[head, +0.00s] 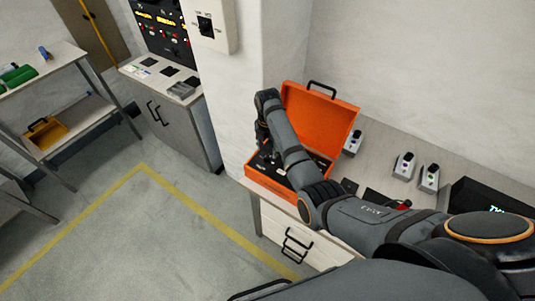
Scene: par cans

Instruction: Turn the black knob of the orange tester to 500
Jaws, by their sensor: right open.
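The orange tester (318,116) is an open orange case on the bench, its lid raised at the back and its dark panel facing up. My right arm reaches across the front of the case from the right. My right gripper (265,150) points down over the left part of the panel and is open. The black knob cannot be made out; the gripper and arm cover much of the panel, and its markings are too small to read. I cannot tell whether the fingers touch anything. My left gripper is out of view.
The bench (385,150) carries several small grey devices with dark tops (404,166) right of the case, and a black box (485,198) further right. A wall stands close behind. A control cabinet (165,100) and a shelf (60,135) stand at left, with open floor before them.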

